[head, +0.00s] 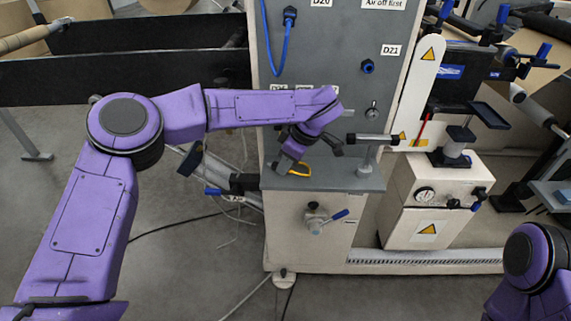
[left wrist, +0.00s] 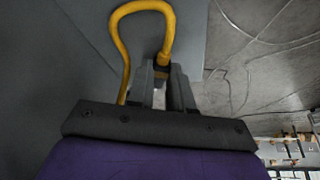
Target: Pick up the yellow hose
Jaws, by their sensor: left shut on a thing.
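The yellow hose (head: 300,171) is a short curved length at the grey ledge (head: 345,181) of the machine in the head view. In the left wrist view the yellow hose (left wrist: 123,33) arches in a loop, one end running down to the left of the fingers and the other at the fingertips. My left gripper (head: 287,163) reaches the ledge from above. In the left wrist view my left gripper (left wrist: 163,75) is shut on the hose end. Whether the hose touches the ledge cannot be told. My right gripper is out of view; only part of my right arm shows at lower right.
A blue hose (head: 283,50) hangs from the grey panel (head: 330,60) above. A metal rod fitting (head: 368,140) stands on the ledge to the right. A valve with a blue handle (head: 325,219) is below. A white box with a gauge (head: 430,195) stands at right.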

